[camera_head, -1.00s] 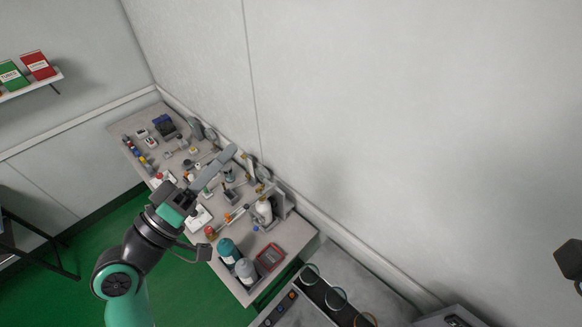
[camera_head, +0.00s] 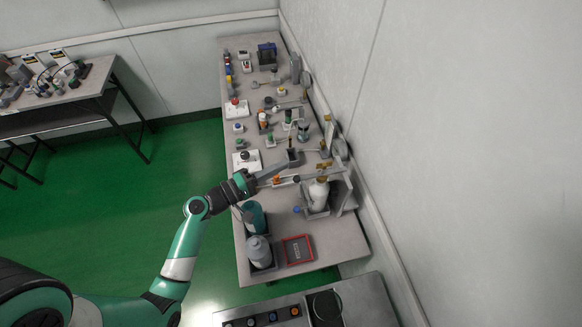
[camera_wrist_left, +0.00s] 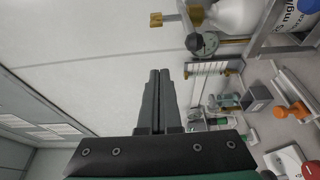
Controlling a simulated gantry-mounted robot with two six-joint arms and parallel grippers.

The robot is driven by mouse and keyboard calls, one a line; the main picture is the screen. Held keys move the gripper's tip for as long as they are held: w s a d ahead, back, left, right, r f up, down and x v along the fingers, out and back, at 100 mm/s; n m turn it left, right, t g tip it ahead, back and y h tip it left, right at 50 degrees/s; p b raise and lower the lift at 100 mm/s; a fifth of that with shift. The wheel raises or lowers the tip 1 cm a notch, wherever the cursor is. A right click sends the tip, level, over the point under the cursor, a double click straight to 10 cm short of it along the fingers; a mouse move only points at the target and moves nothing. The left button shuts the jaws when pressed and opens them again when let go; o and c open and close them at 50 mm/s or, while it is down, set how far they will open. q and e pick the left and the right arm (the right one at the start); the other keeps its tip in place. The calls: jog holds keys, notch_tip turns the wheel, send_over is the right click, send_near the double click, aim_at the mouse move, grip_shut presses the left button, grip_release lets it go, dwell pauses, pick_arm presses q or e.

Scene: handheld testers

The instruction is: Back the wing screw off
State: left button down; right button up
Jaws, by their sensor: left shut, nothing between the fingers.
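My left gripper (camera_head: 292,167) reaches over the bench from its left side and is shut with nothing held. In the left wrist view its fingertips (camera_wrist_left: 160,75) are together. A white gas bottle (camera_head: 318,194) stands right of and below the gripper in the head view. In the left wrist view the bottle (camera_wrist_left: 236,14) shows at the top right, with a brass fitting (camera_wrist_left: 176,19) and a round gauge (camera_wrist_left: 202,42) at its neck. The fingers are apart from this fitting. I cannot single out the wing screw for certain. My right gripper is not in view.
The bench (camera_head: 270,215) is crowded with small tools and instruments. A teal bottle (camera_head: 253,215), a grey bottle (camera_head: 259,251) and a red-framed tray (camera_head: 298,249) stand at its near end. The wall (camera_head: 345,75) runs close along its right side. Green floor lies open to the left.

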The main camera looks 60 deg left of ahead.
aim_at(324, 168)
pick_arm(q)
jog(key=w+d, duration=0.4)
jog(key=w, duration=0.3)
jog(key=shift+w+p, duration=0.25)
jog(key=shift+p, duration=0.1)
jog(key=shift+a, duration=0.1)
